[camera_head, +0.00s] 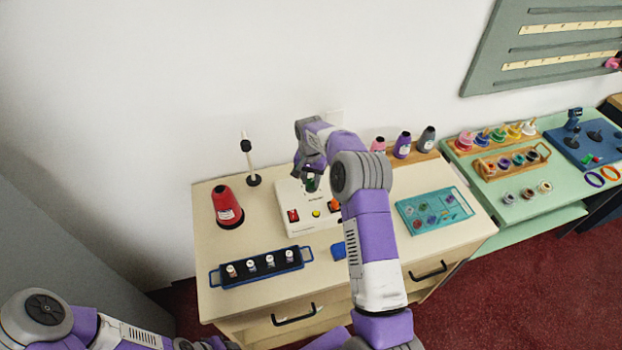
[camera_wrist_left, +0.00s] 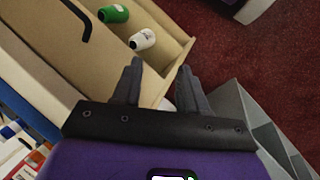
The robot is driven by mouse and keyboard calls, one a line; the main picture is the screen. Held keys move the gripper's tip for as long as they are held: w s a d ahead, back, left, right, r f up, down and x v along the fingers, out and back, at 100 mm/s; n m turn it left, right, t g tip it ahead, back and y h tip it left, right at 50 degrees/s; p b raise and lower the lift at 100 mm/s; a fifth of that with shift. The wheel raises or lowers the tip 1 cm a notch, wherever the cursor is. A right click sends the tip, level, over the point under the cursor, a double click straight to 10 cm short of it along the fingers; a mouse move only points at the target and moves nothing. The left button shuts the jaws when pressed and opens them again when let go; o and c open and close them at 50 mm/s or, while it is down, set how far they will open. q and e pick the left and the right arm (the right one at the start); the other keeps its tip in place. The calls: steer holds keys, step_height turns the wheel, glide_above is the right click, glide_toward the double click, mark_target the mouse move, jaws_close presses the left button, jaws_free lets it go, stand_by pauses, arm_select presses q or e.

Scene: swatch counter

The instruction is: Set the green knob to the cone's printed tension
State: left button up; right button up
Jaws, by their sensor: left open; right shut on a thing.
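The red cone (camera_head: 227,207) stands upright at the left of the cream counter, with a printed label too small to read. The white machine (camera_head: 297,219) stands to its right, with a red switch and a yellow button on its front. My right gripper (camera_head: 311,180) reaches down over the machine and is shut on the green knob (camera_head: 310,186), which is mostly hidden by the fingers. The knob's setting cannot be read. My left gripper (camera_wrist_left: 160,80) is open and empty in the left wrist view, over an open drawer (camera_wrist_left: 160,87).
A dark blue tray (camera_head: 262,266) with several small spools lies in front of the cone. A thin post (camera_head: 249,160) stands behind. A teal tray (camera_head: 434,210) lies at the right. A green cone (camera_wrist_left: 113,13) and a white one (camera_wrist_left: 142,39) lie in the drawer.

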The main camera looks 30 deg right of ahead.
mark_target(311, 181)
steer(key=o, duration=1)
steer(key=shift+o, duration=0.2)
steer(key=shift+r, duration=0.1)
step_height(311, 181, up, 8)
steer(key=shift+f, duration=0.25)
